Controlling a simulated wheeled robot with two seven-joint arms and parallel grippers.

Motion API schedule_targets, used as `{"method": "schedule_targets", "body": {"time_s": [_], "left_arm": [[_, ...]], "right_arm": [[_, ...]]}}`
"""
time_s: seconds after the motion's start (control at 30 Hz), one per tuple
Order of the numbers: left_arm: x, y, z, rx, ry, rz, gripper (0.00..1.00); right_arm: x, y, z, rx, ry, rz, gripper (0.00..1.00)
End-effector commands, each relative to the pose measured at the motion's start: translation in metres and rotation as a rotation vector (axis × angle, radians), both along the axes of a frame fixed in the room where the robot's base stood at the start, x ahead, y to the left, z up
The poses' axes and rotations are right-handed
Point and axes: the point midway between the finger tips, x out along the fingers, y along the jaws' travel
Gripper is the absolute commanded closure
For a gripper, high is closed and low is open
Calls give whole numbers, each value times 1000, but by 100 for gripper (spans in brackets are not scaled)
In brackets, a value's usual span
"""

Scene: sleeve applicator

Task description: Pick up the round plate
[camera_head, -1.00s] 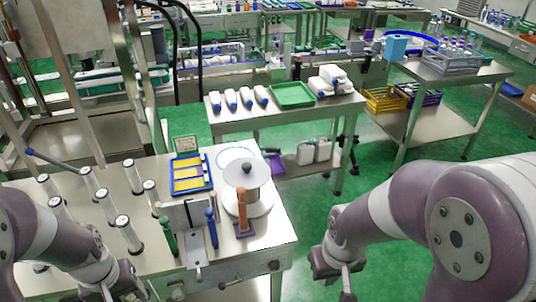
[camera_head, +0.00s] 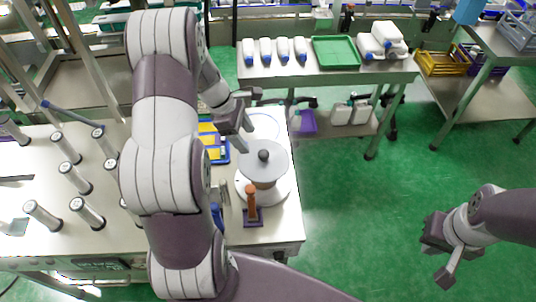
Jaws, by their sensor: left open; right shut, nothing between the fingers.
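The round plate (camera_head: 265,126) is pale with a thin blue rim. It lies flat near the back right corner of the near table, behind a grey-lidded round device (camera_head: 264,164). My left gripper (camera_head: 250,114) is open at the plate's left edge, one finger toward the back and one toward the front. I cannot tell whether it touches the plate. My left arm hides part of the table. My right gripper (camera_head: 441,262) is shut and empty, out over the green floor at the right.
A blue tray with yellow pieces (camera_head: 212,142) sits partly behind my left arm. An orange-handled tool (camera_head: 251,203) stands in front of the lidded device. Several metal cylinders (camera_head: 75,180) stand at left. A back table holds bottles and a green tray (camera_head: 336,51).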

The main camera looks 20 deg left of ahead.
Motion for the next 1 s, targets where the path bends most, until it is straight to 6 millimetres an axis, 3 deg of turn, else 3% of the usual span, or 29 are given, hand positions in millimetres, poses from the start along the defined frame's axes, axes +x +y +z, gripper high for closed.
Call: {"method": "schedule_targets", "body": {"time_s": [0.5,0.73,0.77,0.93,0.97,1.0], "left_arm": [[13,-32,-74,2,0,-6,35],[14,-33,-78,4,-2,-5,35],[14,-33,-78,4,-2,-5,39],[14,-33,-78,4,-2,-5,94],[14,-33,-78,4,-2,-5,100],[14,-33,-78,4,-2,-5,100]], "right_arm": [[0,0,24,0,0,0,100],[0,0,23,0,0,0,100],[0,0,23,0,0,0,100],[0,0,23,0,0,0,100],[0,0,23,0,0,0,100],[0,0,23,0,0,0,100]]}}
